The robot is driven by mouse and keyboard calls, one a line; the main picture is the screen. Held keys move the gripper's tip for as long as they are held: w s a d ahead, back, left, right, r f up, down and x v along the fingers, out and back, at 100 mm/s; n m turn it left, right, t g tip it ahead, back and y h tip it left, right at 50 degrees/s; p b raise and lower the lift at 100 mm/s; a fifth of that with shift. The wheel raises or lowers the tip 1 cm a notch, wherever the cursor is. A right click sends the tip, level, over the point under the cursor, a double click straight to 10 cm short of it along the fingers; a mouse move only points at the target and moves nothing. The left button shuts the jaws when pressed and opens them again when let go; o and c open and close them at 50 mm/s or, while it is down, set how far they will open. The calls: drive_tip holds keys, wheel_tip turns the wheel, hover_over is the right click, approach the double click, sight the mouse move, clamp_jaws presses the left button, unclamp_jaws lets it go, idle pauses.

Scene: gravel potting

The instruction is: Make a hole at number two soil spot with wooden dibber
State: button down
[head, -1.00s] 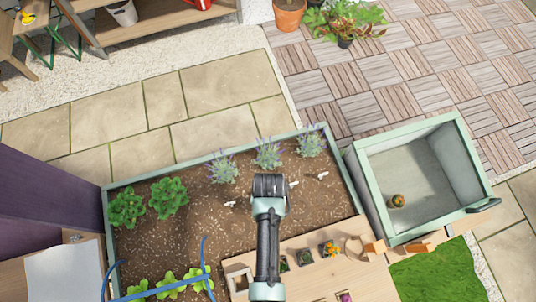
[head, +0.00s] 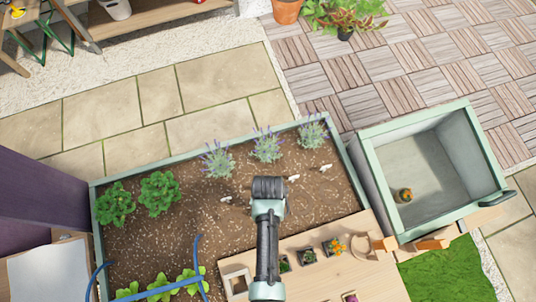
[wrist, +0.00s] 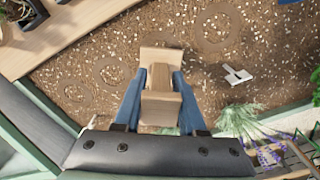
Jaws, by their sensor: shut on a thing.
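My gripper (wrist: 156,82) is shut on the wooden dibber (wrist: 160,105), seen nearly end-on between its blue fingers in the wrist view. The dibber's tip is hidden, so I cannot tell whether it touches the soil. In the head view my arm covers the gripper and dibber over the planter bed (head: 150,225). Ring-shaped soil spots show in the wrist view, one (wrist: 216,27) at upper right and one (wrist: 114,70) left of the dibber. A white marker (wrist: 237,75) lies right of the dibber. Three white markers (head: 226,198) (head: 293,178) (head: 325,167) show in the head view; their numbers are unreadable.
Lavender plants (head: 266,146) line the bed's far side, with leafy plants (head: 159,192) at left. A wooden shelf (head: 350,275) with small potted plants borders the near right. A green-framed bin (head: 372,185) stands right of the bed. A blue hoop (head: 160,290) rises at front left.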

drive_tip(key=shift+f, duration=0.25)
idle(0.5)
drive_tip(key=shift+f+b, duration=2.45)
drive_tip(key=shift+f, duration=0.45)
drive_tip(key=shift+r, duration=0.15)
wheel_tip(320, 180, up, 10)
drive_tip(key=p, duration=1)
wheel_tip(320, 180, up, 5)
drive_tip(key=p, duration=0.5)
drive_tip(key=shift+r, duration=0.1)
